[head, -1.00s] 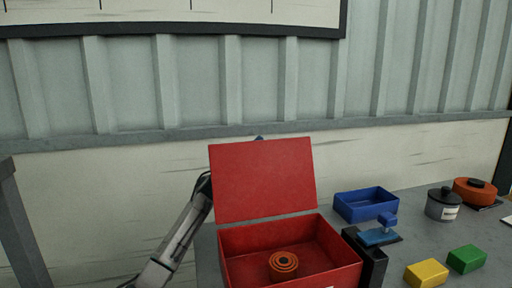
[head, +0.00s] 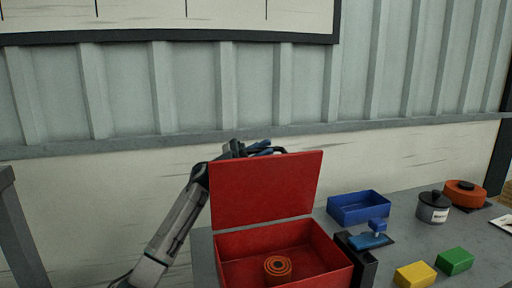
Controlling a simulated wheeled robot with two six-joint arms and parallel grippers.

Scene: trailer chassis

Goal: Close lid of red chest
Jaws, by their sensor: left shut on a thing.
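The red chest (head: 311,280) stands on the grey table with its lid (head: 265,192) raised at the back. The lid is tilted somewhat forward over the box. An orange coiled round thing (head: 278,268) lies inside the chest. My left arm comes up from the lower left, behind the lid's left side. My left gripper (head: 262,149) is at the lid's top edge, shut on the lid, with its fingers partly hidden behind it. My right gripper is not in view.
A blue open bin (head: 358,210) stands right of the chest. A blue tool-like piece on a dark stand (head: 370,241) sits close to the chest's right side. Yellow (head: 415,275) and green (head: 455,261) blocks, a grey pot (head: 433,208) and an orange round container (head: 464,195) are farther right.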

